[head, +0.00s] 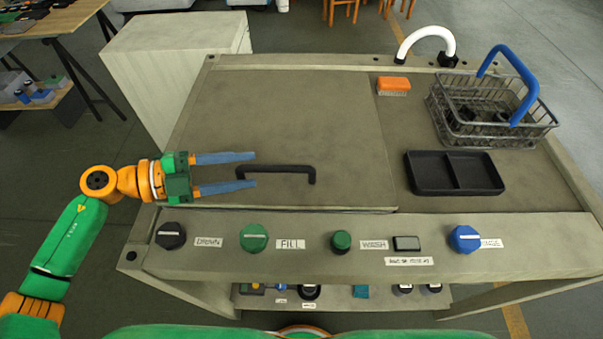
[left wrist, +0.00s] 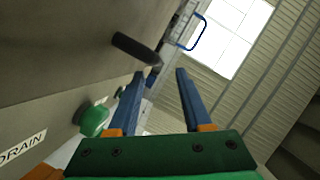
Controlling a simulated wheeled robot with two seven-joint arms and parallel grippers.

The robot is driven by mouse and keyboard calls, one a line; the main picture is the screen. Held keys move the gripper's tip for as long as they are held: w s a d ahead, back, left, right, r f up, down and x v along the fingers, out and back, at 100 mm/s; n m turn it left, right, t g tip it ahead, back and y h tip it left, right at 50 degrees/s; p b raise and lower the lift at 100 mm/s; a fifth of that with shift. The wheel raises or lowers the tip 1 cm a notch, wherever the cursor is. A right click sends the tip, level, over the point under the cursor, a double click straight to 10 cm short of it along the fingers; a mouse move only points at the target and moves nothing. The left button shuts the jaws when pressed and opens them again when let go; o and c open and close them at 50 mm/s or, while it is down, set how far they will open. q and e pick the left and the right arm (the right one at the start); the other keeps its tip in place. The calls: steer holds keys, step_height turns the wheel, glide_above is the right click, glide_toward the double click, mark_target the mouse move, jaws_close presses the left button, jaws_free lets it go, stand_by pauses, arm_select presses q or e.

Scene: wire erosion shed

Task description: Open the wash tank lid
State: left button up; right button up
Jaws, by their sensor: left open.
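The wash tank lid (head: 310,115) is a flat grey panel lying shut on the left part of the bench top. Its black bar handle (head: 276,168) sits near the lid's front edge; it also shows in the left wrist view (left wrist: 136,48), ahead of the fingers. My left gripper (head: 248,171) is open and empty, with two blue fingers pointing right. My right gripper is not in view.
The front panel carries a black knob (head: 171,235), green knobs (head: 254,237) and a blue knob (head: 464,238). Right of the lid are an orange brush (head: 393,85), a black tray (head: 455,190) and a wire basket (head: 440,110) with a blue handle. A white spout (head: 427,32) stands behind.

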mark_target(266, 170)
arm_select(q)
steer(key=shift+s+f, duration=0.1)
steer(key=shift+f, duration=0.35)
steer(key=p+x, duration=0.1)
steer(key=x, duration=0.2)
steer(key=p+x, duration=0.1)
steer(key=x, duration=0.3)
steer(key=shift+r, duration=0.2)
steer(key=shift+f, duration=0.1)
jaws_close()
stand_by(0.6)
